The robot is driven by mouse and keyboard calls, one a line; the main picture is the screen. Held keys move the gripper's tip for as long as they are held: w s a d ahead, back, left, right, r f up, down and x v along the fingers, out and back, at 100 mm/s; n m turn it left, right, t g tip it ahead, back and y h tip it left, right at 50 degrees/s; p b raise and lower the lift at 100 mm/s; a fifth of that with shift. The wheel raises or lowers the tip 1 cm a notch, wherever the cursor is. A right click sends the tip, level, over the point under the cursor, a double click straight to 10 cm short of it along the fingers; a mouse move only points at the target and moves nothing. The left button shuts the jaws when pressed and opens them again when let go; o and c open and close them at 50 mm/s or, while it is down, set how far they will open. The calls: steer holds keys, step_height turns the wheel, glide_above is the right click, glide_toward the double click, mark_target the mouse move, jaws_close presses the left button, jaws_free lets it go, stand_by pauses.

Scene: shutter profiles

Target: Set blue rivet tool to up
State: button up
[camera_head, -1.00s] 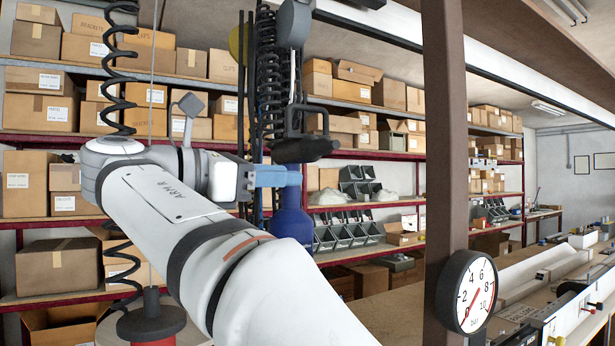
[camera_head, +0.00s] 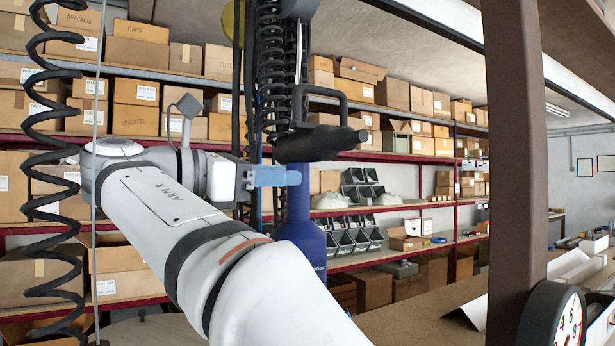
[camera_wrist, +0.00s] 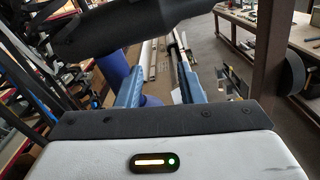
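The blue rivet tool (camera_head: 300,235) hangs upright in the middle of the head view, with a black head and handle (camera_head: 318,143) on top and a wider blue lower body. A black coil runs above it. My gripper (camera_head: 290,177) has blue fingers and is level with the tool's narrow neck, overlapping it in this view. In the wrist view my gripper's two fingers (camera_wrist: 158,85) are apart, with nothing seen clamped between them. The tool's black head crosses the top of the wrist view, and its blue body (camera_wrist: 113,68) shows mostly beyond the left finger. I cannot tell if they touch.
Shelves of cardboard boxes (camera_head: 135,92) fill the back. A black spiral hose (camera_head: 48,130) hangs at the left. A workbench (camera_head: 415,325) lies at the lower right.

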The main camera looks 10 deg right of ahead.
steer(key=x, duration=0.7)
steer(key=shift+d, duration=0.25)
steer(key=shift+c, duration=0.2)
steer(key=shift+s, duration=0.1)
jaws_close()
stand_by(0.9)
steer(key=shift+o, duration=0.2)
jaws_free()
steer(key=shift+a, duration=0.1)
steer(key=v, duration=0.7)
steer(key=shift+a, duration=0.35)
